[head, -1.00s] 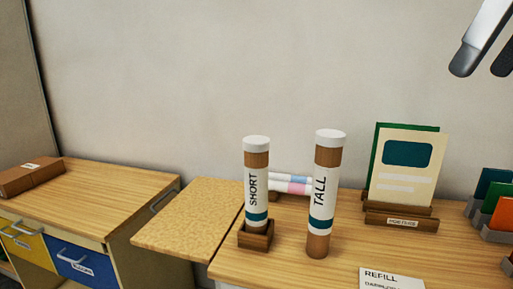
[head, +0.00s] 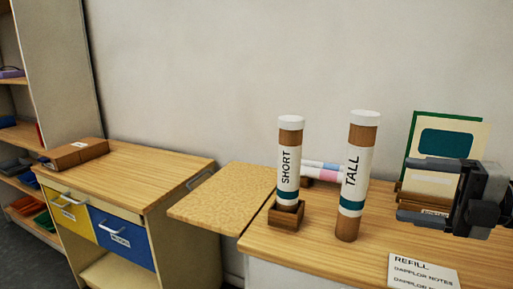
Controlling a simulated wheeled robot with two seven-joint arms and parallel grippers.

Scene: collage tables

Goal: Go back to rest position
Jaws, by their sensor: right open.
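My right gripper (head: 412,190) is in the head view at the right, in front of the poster holder. Its two dark fingers point left and stand apart, with nothing between them. A tube marked SHORT (head: 288,165) stands upright in a small wooden block (head: 286,216) on the table. A taller tube marked TALL (head: 354,180) stands upright to the right of it, left of my right gripper and apart from it. My left gripper is not in the view.
Posters (head: 455,125) stand behind my right gripper. A REFILL card (head: 423,272) lies at the front of the table (head: 315,250). Pink and blue rolls (head: 322,170) lie behind the tubes. A drawer cabinet (head: 150,175) with a brown box (head: 75,154) and a shelf (head: 30,100) stand left.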

